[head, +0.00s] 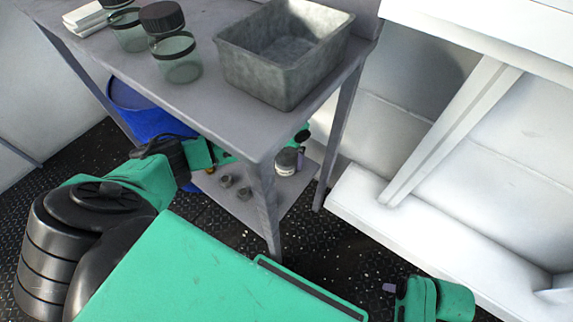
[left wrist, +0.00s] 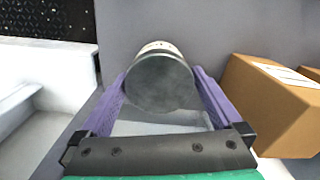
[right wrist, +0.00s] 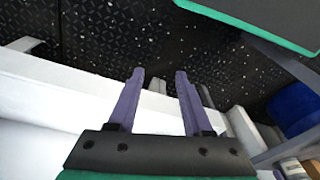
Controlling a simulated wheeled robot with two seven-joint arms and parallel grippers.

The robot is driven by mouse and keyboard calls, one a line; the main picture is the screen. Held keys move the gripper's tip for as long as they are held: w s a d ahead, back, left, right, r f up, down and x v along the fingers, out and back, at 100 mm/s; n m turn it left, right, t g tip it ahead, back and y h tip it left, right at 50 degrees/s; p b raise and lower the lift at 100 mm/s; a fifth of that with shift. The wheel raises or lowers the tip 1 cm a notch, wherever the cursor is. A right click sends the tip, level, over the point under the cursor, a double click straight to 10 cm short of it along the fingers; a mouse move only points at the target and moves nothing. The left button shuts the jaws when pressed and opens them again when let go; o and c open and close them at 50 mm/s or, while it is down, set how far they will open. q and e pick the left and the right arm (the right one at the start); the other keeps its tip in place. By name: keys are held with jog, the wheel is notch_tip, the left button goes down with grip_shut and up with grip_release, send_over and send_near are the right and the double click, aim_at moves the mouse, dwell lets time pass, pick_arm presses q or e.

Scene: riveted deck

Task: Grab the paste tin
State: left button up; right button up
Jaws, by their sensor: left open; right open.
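The paste tin (head: 287,161), a short cylinder with a grey lid and pale label, stands on the table's lower shelf in the head view. In the left wrist view its round grey end (left wrist: 160,84) lies between my two purple left fingers. My left gripper (left wrist: 160,92) is open around it; I cannot tell whether either finger touches. In the head view my left arm reaches under the tabletop and its fingers are mostly hidden. My right gripper (right wrist: 158,92) is open and empty, away from the tin, low at the bottom right of the head view.
The grey table (head: 225,108) stands over the shelf, its front leg (head: 264,200) close to my left arm. On top are a metal bin (head: 270,80) and glass jars (head: 178,62). A blue barrel (head: 135,105) stands behind. A cardboard box (left wrist: 270,100) is right of the tin.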

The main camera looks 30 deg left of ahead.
pick_arm(q)
jog(key=shift+f, duration=0.2)
jog(key=c, duration=1.4)
jog(key=shift+o, duration=0.2)
jog(key=shift+r, duration=0.15)
